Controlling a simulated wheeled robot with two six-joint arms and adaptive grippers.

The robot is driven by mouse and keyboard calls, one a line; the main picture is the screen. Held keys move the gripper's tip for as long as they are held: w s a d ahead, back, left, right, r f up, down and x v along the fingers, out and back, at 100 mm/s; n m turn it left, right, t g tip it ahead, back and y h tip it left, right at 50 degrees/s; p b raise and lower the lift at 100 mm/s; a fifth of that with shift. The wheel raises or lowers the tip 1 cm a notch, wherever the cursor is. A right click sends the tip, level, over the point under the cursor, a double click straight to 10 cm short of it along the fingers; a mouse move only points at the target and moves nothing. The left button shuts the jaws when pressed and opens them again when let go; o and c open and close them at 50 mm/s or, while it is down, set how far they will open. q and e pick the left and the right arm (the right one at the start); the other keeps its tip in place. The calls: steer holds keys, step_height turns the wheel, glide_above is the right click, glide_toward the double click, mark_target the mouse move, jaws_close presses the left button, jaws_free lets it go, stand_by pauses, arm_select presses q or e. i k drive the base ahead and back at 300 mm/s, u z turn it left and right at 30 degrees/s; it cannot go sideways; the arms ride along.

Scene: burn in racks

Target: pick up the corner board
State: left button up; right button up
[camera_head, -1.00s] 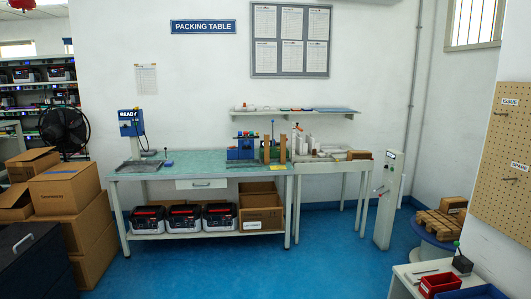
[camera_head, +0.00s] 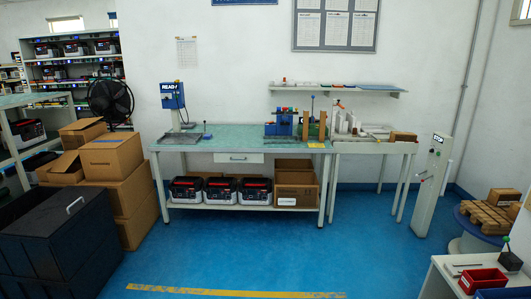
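No piece is clearly marked as the corner board. Two upright brown strips (camera_head: 322,125) stand at the right end of the green-topped packing table (camera_head: 230,139), beside a blue fixture (camera_head: 279,123); at this size I cannot tell whether they are corner boards. A yellow label lies at the table's front edge below them. Neither of my grippers is in view.
Stacked cartons (camera_head: 112,154) and a dark chest (camera_head: 55,240) stand at left. A post marked STOP (camera_head: 432,185) stands at right, with a white bench (camera_head: 450,272) nearer. The blue floor before the table is clear, crossed by a yellow line (camera_head: 230,292).

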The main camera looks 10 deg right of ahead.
mark_target(306, 114)
steer(key=z, duration=0.5)
steer(key=i, duration=2)
steer(key=z, duration=0.7)
steer(key=i, duration=2.5)
steer(key=u, duration=0.1)
